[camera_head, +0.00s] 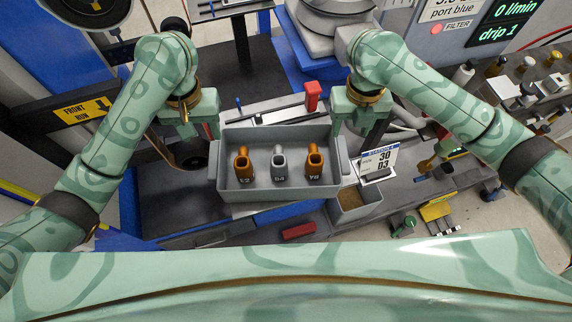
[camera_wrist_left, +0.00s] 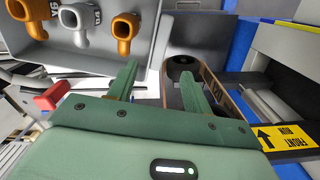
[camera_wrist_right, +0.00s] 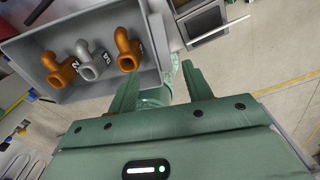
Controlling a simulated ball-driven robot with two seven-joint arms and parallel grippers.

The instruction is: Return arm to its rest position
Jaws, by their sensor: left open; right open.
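A grey tray (camera_head: 275,194) stands in the middle of the head view and holds two orange fittings and one grey fitting in a row. The left orange fitting (camera_head: 243,166), the grey fitting (camera_head: 279,163) and the right orange fitting (camera_head: 314,165) stand upright with dark labels. My left gripper (camera_head: 191,137) is at the tray's left end, open and empty; its spread fingers (camera_wrist_left: 160,88) show in the left wrist view. My right gripper (camera_head: 362,133) is at the tray's right end, open and empty; its spread fingers (camera_wrist_right: 162,88) show in the right wrist view. Both are apart from the fittings.
A red block (camera_head: 312,96) stands behind the tray, and another red block (camera_head: 298,231) lies in front. A small grey bin (camera_head: 356,204) and a white sign (camera_head: 378,163) are at the right. A yellow sign (camera_head: 82,110) is at the left.

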